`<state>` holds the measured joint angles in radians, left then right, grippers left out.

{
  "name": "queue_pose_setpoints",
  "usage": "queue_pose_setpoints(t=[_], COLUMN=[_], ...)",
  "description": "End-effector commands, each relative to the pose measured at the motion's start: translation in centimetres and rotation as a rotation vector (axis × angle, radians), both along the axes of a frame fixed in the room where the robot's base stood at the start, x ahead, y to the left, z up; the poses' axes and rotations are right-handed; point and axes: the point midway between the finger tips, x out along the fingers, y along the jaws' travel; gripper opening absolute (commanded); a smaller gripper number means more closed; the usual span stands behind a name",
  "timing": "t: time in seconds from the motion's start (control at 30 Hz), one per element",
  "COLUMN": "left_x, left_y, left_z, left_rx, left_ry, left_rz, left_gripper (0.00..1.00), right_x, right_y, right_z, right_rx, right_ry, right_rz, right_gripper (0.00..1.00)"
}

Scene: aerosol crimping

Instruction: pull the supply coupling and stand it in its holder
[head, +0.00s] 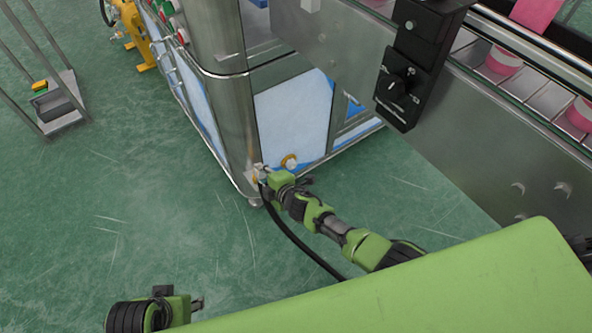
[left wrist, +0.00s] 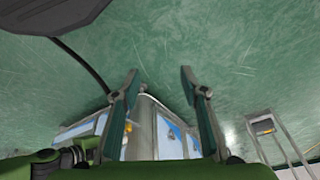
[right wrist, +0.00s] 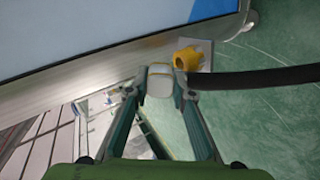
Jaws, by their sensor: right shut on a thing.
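My right gripper (head: 266,181) is at the lower corner of the steel machine, low near the floor. In the right wrist view its fingertips (right wrist: 161,84) are shut on a pale grey block, the supply coupling (right wrist: 160,80). A black hose (right wrist: 260,78) leads off to the right beside it; the hose also shows in the head view (head: 300,245). A yellow fitting (right wrist: 188,58) sits just beyond the fingertips; whether the coupling is still joined to it I cannot tell. My left gripper (left wrist: 160,82) is open and empty, away from the machine. I cannot pick out the holder.
The machine's steel frame and pale panel (head: 290,120) stand right by the right gripper. A conveyor (head: 510,75) with pink pucks and a black control box (head: 402,88) are at upper right.

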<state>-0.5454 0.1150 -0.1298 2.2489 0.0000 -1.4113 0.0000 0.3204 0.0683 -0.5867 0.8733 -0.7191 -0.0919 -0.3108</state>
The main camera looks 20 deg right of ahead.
Motion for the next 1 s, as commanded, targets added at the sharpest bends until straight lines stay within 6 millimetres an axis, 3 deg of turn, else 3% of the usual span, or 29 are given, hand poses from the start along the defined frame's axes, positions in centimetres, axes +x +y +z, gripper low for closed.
queue_pose_setpoints(t=[1.0], left_x=[-1.3], left_y=[0.3], left_z=[4.4], left_rx=[-0.001], left_ry=[-0.028], left_rz=[0.003], left_gripper=[0.4], right_x=[-0.1], right_y=[0.0], right_z=[-2.6], right_rx=[-0.002], right_ry=[0.003], right_rz=[-0.001], right_gripper=[0.0])
